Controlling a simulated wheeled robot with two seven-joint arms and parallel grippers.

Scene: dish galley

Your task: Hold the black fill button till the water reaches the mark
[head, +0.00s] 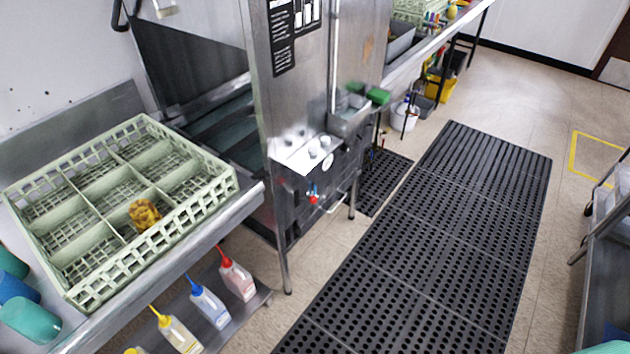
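A steel dish machine (290,95) stands at the centre, with its bay open on the left side. Its control panel (296,158) faces the aisle and carries a bright glare, several small round knobs and a gauge. A red knob or valve (313,196) sits below the panel. I cannot pick out the black fill button at this size and glare. The bay's inside (215,125) is dark, and I cannot make out a water level or a mark. Neither of my grippers is in view.
A pale green rack (172,226) with a brown-yellow sponge-like lump (144,214) sits on the left counter. Several squeeze bottles (209,305) stand on the shelf below. Black mats (440,245) cover the clear aisle. A cart (608,250) stands at the right edge.

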